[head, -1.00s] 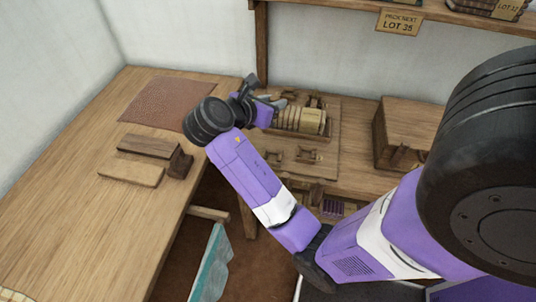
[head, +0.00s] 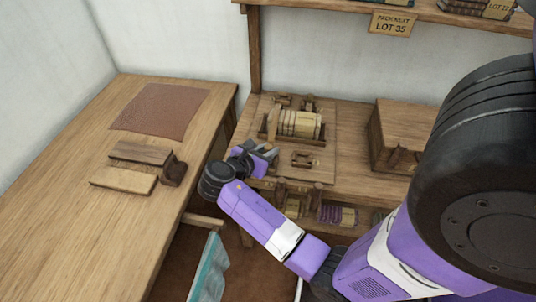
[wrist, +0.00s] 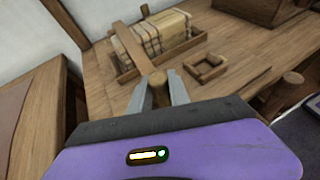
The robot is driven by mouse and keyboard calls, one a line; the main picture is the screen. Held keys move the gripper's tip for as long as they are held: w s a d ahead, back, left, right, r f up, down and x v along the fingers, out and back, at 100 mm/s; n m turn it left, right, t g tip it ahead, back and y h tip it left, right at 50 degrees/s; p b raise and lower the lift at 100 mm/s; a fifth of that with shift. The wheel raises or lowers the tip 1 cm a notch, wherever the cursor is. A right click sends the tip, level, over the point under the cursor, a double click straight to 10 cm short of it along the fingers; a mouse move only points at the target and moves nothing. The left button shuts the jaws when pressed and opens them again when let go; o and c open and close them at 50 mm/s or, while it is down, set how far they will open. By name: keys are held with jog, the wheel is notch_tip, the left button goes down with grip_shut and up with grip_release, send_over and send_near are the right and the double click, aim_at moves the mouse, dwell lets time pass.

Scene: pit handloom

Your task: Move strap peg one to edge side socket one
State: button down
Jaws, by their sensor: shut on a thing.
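My gripper (head: 268,152) is shut on a short wooden peg (wrist: 158,88), whose rounded top shows between the grey fingers in the wrist view. In the head view my gripper is at the front left of the wooden board (head: 322,172), in front of the tray of cream bundles. A small square wooden socket (head: 302,159) sits to its right and looks empty; it also shows in the wrist view (wrist: 205,68). The peg's lower end is hidden, so I cannot tell whether it is in a socket. Two small fittings (head: 283,100) (head: 308,103) stand behind the tray.
The tray (head: 318,141) holds cream bundles (head: 300,123), with a flat wooden piece (wrist: 131,48) at its left end. A wooden box (head: 400,130) stands right. The left table (head: 110,220) carries a brown mat (head: 160,110) and wooden blocks (head: 140,153).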

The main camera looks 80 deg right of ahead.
jog(key=shift+f, duration=0.85)
jog(key=shift+f, duration=0.1)
jog(key=c, duration=1.2)
grip_release()
